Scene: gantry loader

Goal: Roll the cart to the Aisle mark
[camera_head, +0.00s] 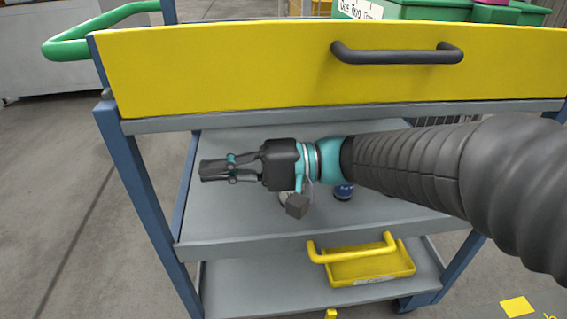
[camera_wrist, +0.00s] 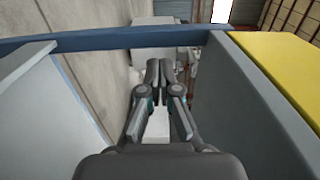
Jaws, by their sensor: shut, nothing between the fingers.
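The cart has a blue frame (camera_head: 150,205), a yellow drawer front (camera_head: 230,72) with a black handle (camera_head: 397,53), and a green push handle (camera_head: 75,45) at its upper left. My gripper (camera_head: 208,170) is shut and empty. It points left at the level between the drawer and the grey middle shelf (camera_head: 215,220), apart from both handles. In the wrist view, my gripper (camera_wrist: 158,72) points towards the cart's blue post (camera_wrist: 105,40), with the yellow drawer front (camera_wrist: 275,60) at right. No mark readable as Aisle shows; a yellow floor mark (camera_head: 517,307) is cut off at lower right.
A yellow tray (camera_head: 370,268) with a handle sits on the bottom shelf (camera_head: 250,285). Small round items, partly hidden by my arm, are on the middle shelf. Green bins (camera_head: 430,10) stand on top or behind. A grey cabinet (camera_head: 60,70) stands back left; open floor lies left.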

